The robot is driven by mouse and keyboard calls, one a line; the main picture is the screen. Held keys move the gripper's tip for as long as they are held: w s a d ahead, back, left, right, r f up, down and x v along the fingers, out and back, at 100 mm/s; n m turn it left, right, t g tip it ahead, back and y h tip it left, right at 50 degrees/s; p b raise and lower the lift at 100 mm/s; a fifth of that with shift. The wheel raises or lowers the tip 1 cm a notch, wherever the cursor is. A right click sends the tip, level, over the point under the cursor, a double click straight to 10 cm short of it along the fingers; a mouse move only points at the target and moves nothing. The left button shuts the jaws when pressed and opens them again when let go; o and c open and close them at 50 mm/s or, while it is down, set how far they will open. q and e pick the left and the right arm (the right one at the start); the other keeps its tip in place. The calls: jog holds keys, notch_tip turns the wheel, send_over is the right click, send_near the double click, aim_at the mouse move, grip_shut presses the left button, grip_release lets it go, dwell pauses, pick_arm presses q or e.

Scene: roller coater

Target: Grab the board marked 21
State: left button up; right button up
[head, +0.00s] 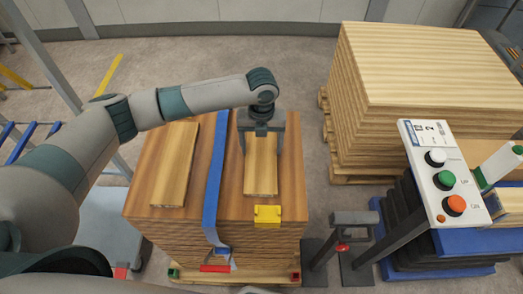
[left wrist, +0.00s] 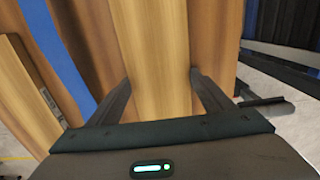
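Two light boards lie on top of a brown wooden stack (head: 229,178). One is the left board (head: 175,165); the other is the right board (head: 261,178). I cannot read a number 21 on either. The left board's edge (left wrist: 48,105) carries small marks in the left wrist view, too small to read. My left gripper (head: 262,146) is over the right board, pointing down, with one finger along each long side. In the left wrist view the fingertips (left wrist: 160,76) meet the edges of this board (left wrist: 152,40) with no clear gap. My right gripper is not in view.
A blue strap (head: 215,165) runs between the two boards, with a yellow block (head: 267,214) at the stack's front edge. A control panel (head: 444,175) with buttons stands at the right. A taller wood stack (head: 420,65) stands behind. Grey floor is open behind the boards.

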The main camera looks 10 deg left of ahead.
aim_at(263, 151)
pick_arm(q)
jog(key=shift+c, duration=0.5)
jog(key=shift+r, duration=0.1)
jog(key=shift+w+r+b, duration=0.1)
jog(key=shift+r+b, duration=0.25)
jog(key=shift+r, duration=0.1)
jog(key=r, duration=0.1)
jog(key=r+b, duration=0.1)
jog(key=r, duration=0.1)
jog(key=shift+s+d+r+b, duration=0.1)
jog(key=shift+s+d+b, duration=0.2)
jog(key=shift+b, duration=0.05)
jog(key=s+d+r+b, duration=0.3)
jog(key=s+d+r, duration=0.3)
jog(key=s, duration=0.2)
jog(key=shift+s+d+r, duration=0.3)
jog(key=shift+d+r, duration=0.05)
jog(key=shift+r, duration=0.05)
